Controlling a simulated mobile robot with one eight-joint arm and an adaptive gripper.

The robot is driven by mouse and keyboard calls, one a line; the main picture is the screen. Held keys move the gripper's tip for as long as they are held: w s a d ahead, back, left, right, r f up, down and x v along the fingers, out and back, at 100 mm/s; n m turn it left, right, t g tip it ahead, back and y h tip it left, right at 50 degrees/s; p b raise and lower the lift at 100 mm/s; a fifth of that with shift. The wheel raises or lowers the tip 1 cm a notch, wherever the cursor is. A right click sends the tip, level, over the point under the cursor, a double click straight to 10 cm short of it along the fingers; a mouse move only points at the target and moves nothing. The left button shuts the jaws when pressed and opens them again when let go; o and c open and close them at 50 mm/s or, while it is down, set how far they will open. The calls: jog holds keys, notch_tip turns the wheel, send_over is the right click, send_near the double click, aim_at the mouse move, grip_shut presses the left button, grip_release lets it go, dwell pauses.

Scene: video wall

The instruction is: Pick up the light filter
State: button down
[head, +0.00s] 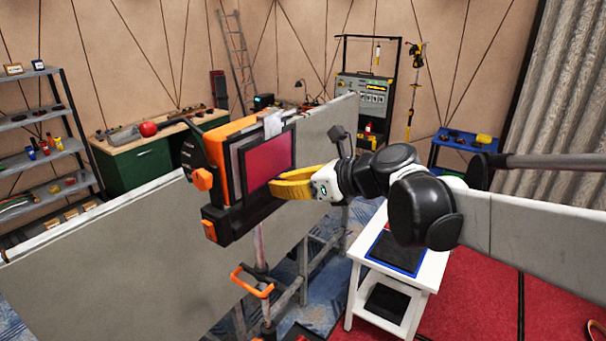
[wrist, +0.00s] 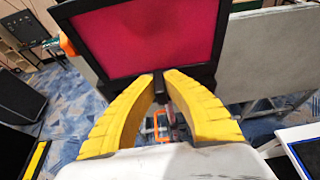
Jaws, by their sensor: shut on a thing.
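The light filter, a magenta panel (head: 268,160) in a black frame, is upright at the front of an orange and black lamp housing (head: 238,131). It also fills the top of the wrist view (wrist: 150,38). My gripper (head: 275,186) reaches it from the right, with yellow fingers at its lower edge. In the wrist view the fingertips (wrist: 160,80) come together on the filter's bottom black edge, near its middle. The gripper is shut on the filter. I cannot tell whether the filter still touches the housing.
The lamp stands on a stand with an orange handle (head: 252,282). Long grey panels (head: 110,262) stand beside and behind it. A white table (head: 424,280) with a blue-edged black tray (head: 397,252) stands below my arm. A workbench and shelves stand farther back.

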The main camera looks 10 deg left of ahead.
jog(key=shift+r, duration=0.45)
jog(key=s+d+b, duration=0.1)
jog(key=s+d, duration=0.2)
jog(key=d, duration=0.5)
jog(key=s+d+b, duration=0.2)
jog(key=s+d, duration=0.2)
jog(key=d, duration=0.4)
jog(key=shift+d, duration=0.35)
